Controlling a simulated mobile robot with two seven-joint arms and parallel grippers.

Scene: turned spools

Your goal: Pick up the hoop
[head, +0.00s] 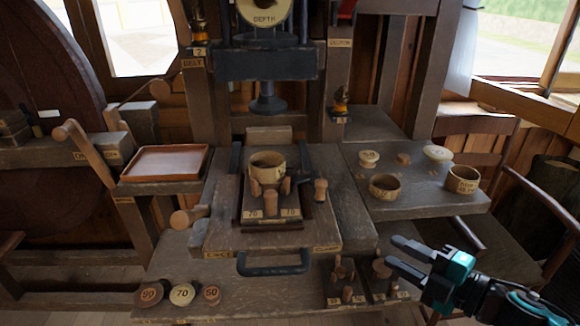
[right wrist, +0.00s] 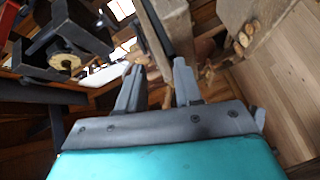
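Several pale wooden rings could be the hoop. One ring (head: 384,185) stands on the right side shelf. A second, with writing on its side (head: 462,179), stands to its right. A third ring (head: 267,160) sits in the fixture on the central bench. My right gripper (head: 393,251) is at the lower right, in front of and below the side shelf, apart from all the rings. Its fingers are spread and empty; they also show apart in the right wrist view (right wrist: 156,70). My left gripper is not in view.
A knob-like white-topped piece (head: 438,153) and small pegs stand behind the rings on the side shelf (head: 420,206). A reddish tray (head: 165,162) is at left. Numbered discs (head: 182,294) lie at lower left. A dark press (head: 266,62) hangs above the central fixture.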

